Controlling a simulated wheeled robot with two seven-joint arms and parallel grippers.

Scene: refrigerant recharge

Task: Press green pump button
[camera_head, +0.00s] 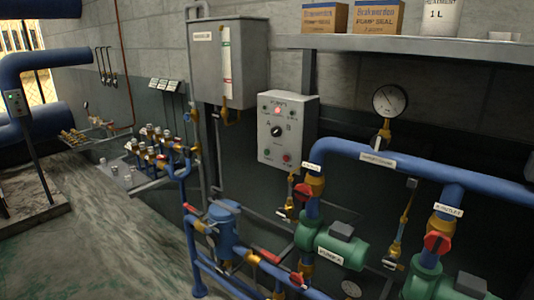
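A pale grey pump control box (287,133) hangs on the wall near the centre. Its small green button (267,152) is at the lower left of its face, and a red button (286,158) is at the lower right. A black selector knob (276,131) sits mid-panel between small letter marks; its exact setting is too small to tell. Above it a red lamp (277,110) looks lit, with darker lamps beside it. Nothing covers the green button. Neither of my grippers is in view.
Blue pipes (400,168) with red valve handles and a green pump (330,246) stand below and right of the box. A pressure gauge (390,100) is to its right. A shelf (430,47) with boxes overhangs. A grey cabinet (228,62) is at left. The left floor is open.

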